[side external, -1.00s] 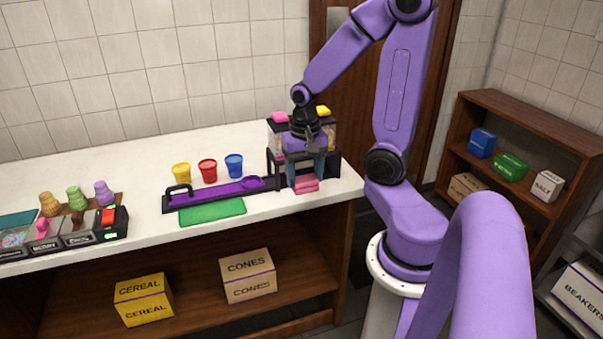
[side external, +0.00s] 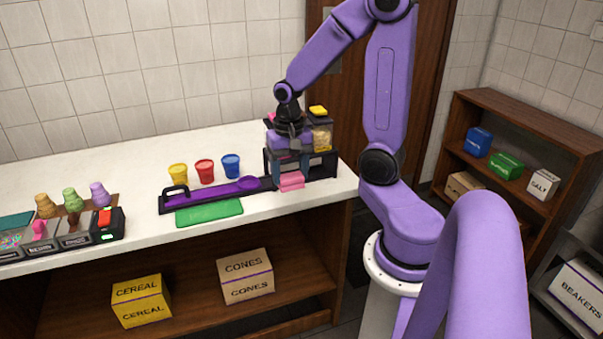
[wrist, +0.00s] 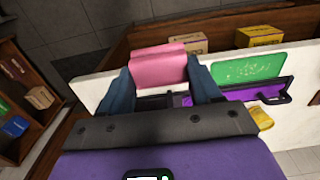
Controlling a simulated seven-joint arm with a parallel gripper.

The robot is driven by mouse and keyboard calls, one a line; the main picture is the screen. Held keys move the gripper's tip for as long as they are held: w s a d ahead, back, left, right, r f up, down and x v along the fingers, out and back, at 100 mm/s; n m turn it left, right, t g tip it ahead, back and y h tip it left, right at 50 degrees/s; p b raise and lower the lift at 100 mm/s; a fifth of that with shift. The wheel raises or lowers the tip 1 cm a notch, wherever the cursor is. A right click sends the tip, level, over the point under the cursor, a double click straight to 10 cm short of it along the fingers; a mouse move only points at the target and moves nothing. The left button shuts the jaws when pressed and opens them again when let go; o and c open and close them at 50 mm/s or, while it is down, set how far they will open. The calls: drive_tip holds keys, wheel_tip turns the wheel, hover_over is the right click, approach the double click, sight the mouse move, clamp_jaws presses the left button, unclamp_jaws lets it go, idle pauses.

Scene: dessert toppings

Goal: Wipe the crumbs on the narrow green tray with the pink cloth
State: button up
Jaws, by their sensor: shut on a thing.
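The pink cloth (side external: 292,181) is a folded pad held between the fingers of my gripper (side external: 291,168), at the right part of the counter, in front of a black rack. In the wrist view the cloth (wrist: 158,68) sits between the two blue-grey fingers of my gripper (wrist: 160,84). The narrow green tray (side external: 209,213) lies flat near the counter's front edge, left of my gripper and apart from it. Small pale marks show on the green tray (wrist: 248,68) in the wrist view; they look like crumbs.
A long purple-and-black tray (side external: 215,193) with a handle lies just behind the green tray. Yellow (side external: 178,174), red (side external: 204,171) and blue (side external: 231,166) cups stand behind it. The black rack (side external: 325,165) holds clear containers. Cones and topping bins stand at the left.

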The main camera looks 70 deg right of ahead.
drive_tip(key=w+a+f, duration=0.1)
drive_tip(key=w+f, duration=0.1)
drive_tip(key=w, duration=0.8)
drive_tip(key=w+f, duration=0.3)
drive_tip(key=w, duration=0.6)
drive_tip(key=shift+w+a+f, duration=0.1)
drive_tip(key=shift+a+f, duration=0.05)
drive_tip(key=shift+f, duration=2.9)
drive_tip(key=shift+w+a+f, duration=0.2)
drive_tip(key=shift+w+f, duration=0.05)
drive_tip(key=shift+f, duration=0.2)
drive_tip(key=shift+w+a+f, duration=0.2)
drive_tip(key=shift+f, duration=0.25)
drive_tip(key=shift+c, duration=0.4)
drive_tip(key=shift+w+a, duration=3.6)
drive_tip(key=shift+s+d, duration=3.9)
drive_tip(key=shift+d, duration=0.05)
drive_tip(key=shift+s+d+r, duration=0.1)
drive_tip(key=shift+r, duration=0.1)
wheel_tip(320, 180, up, 8)
drive_tip(key=shift+f, duration=0.1)
